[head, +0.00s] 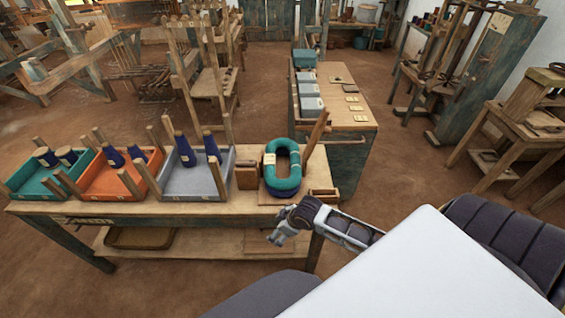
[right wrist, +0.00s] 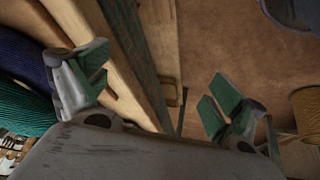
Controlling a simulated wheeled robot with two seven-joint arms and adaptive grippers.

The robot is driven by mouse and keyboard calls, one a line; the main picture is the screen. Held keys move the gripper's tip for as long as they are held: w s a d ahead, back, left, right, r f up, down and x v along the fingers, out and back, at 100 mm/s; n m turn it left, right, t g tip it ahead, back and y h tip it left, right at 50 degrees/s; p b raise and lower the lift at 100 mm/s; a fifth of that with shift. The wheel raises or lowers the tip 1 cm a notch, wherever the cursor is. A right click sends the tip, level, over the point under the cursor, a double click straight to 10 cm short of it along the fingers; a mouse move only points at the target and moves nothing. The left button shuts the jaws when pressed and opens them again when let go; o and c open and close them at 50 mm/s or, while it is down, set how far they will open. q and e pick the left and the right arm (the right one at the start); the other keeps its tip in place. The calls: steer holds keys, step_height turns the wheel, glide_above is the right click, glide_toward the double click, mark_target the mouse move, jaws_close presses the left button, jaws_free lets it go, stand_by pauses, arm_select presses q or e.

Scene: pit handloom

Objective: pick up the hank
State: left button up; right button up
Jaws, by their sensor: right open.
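The hank (head: 283,168), a thick oval loop of teal and navy yarn with a small pale tag, lies at the right end of the wooden table. It also shows at the left edge of the right wrist view (right wrist: 22,108), partly cut off. My right gripper (head: 276,238) is in front of the table's front edge, nearer to me than the hank and apart from it. In the right wrist view (right wrist: 158,92), its two green-padded fingers are spread wide with nothing held between them. My left gripper is not in view.
Teal, orange and grey trays (head: 196,184) with upright pegs and blue cones stand left of the hank on the table (head: 130,208). A wooden stick leans up right behind the hank. A second bench (head: 350,115) with grey boxes stands behind. Brown floor is open at right.

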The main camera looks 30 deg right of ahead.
step_height(320, 180, up, 3)
steer(key=w+d+n, duration=0.2)
steer(key=n+y+p, duration=0.1)
steer(key=n+p, duration=0.1)
steer(key=n, duration=0.2)
glide_toward(286, 180)
steer(key=s+r, duration=0.1)
steer(key=r, duration=0.1)
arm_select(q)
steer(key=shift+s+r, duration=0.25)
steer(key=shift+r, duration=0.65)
arm_select(e)
steer(key=shift+s+d+f, duration=0.1)
steer(key=shift+d, duration=0.15)
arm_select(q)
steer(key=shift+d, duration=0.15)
arm_select(e)
steer(key=shift+f, duration=0.15)
arm_select(q)
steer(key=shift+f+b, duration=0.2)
steer(key=shift+b, duration=0.1)
arm_select(e)
steer(key=shift+x, duration=4.25)
